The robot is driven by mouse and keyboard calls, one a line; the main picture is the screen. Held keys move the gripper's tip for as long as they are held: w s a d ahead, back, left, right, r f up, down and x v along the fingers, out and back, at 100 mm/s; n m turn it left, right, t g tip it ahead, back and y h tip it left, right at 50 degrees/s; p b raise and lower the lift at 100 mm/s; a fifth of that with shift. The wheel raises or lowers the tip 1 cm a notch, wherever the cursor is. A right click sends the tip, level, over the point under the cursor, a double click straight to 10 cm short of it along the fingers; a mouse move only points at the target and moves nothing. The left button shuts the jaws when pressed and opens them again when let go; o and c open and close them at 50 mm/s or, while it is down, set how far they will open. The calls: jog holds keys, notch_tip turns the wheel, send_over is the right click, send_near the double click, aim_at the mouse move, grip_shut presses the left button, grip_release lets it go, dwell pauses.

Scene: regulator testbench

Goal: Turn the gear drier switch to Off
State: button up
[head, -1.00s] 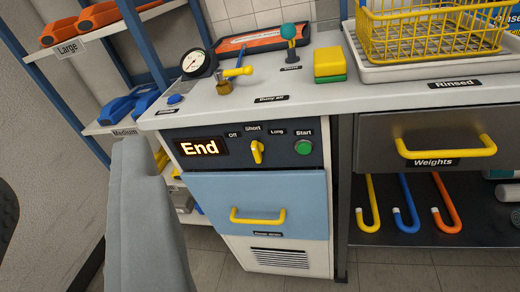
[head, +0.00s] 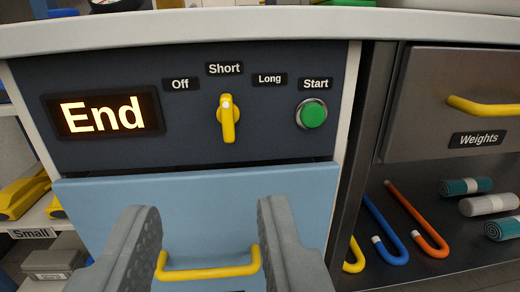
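The gear drier switch (head: 228,118) is a yellow knob on the dark control panel, upright, with its marked end up toward the Short label (head: 224,69). The Off label (head: 180,84) is to its upper left, and the Long label (head: 269,79) to its upper right. A lit display (head: 102,115) at the left reads End. My gripper (head: 205,225) is open and empty, its two grey fingers apart in front of the blue drawer, below the switch and not touching it.
A green Start button (head: 312,114) is right of the switch. The blue drawer (head: 200,210) below has a yellow handle (head: 208,272) showing between my fingers. The countertop edge (head: 250,28) overhangs the panel. The Weights drawer (head: 455,110) and hooked tubes (head: 415,220) are at the right.

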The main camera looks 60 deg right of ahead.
jog(key=f, duration=0.1)
send_near(226, 111)
jog(key=shift+g, duration=0.3)
jog(key=x, duration=0.9)
jog(key=shift+w+d+r, duration=0.1)
jog(key=shift+w+r, duration=0.05)
jog(key=shift+w, duration=0.05)
grip_shut()
